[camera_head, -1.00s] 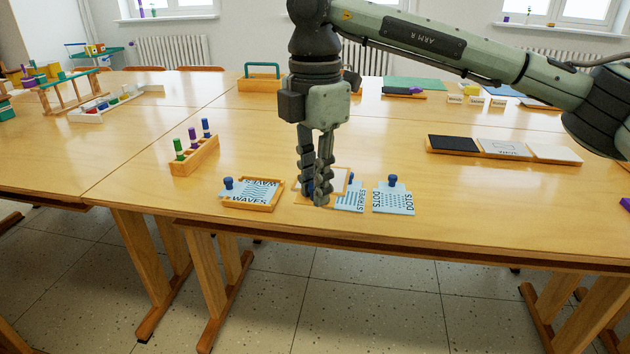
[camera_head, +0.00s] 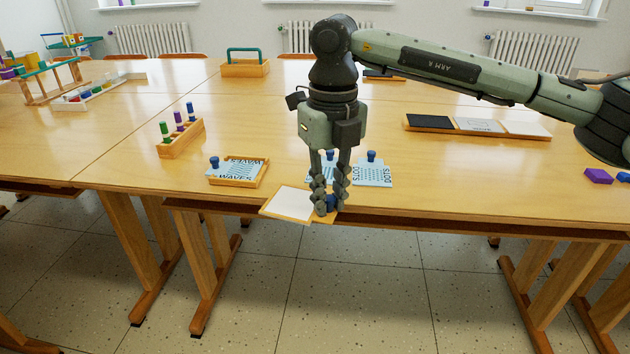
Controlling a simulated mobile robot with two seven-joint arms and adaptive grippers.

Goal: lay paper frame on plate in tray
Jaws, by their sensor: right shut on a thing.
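The paper frame (camera_head: 290,204), a white sheet with a wooden border, is at the table's front edge. My right gripper (camera_head: 327,210) points down and is shut on the frame's right end, around a blue part. The frame looks held above the edge, partly hanging past it. The wooden tray (camera_head: 263,177) to the left holds the light blue WAVES plate (camera_head: 241,167), with a blue knob at its left. The frame is in front and to the right of this tray, apart from it. A plate partly hidden behind my gripper and the DOTS plate (camera_head: 371,177) lie on the table. My left gripper is not in view.
A wooden rack (camera_head: 181,142) with green, purple and blue pegs stands behind the tray. A long holder (camera_head: 478,130) with black, printed and white panels lies back right. A teal-handled box (camera_head: 245,67) is at the back.

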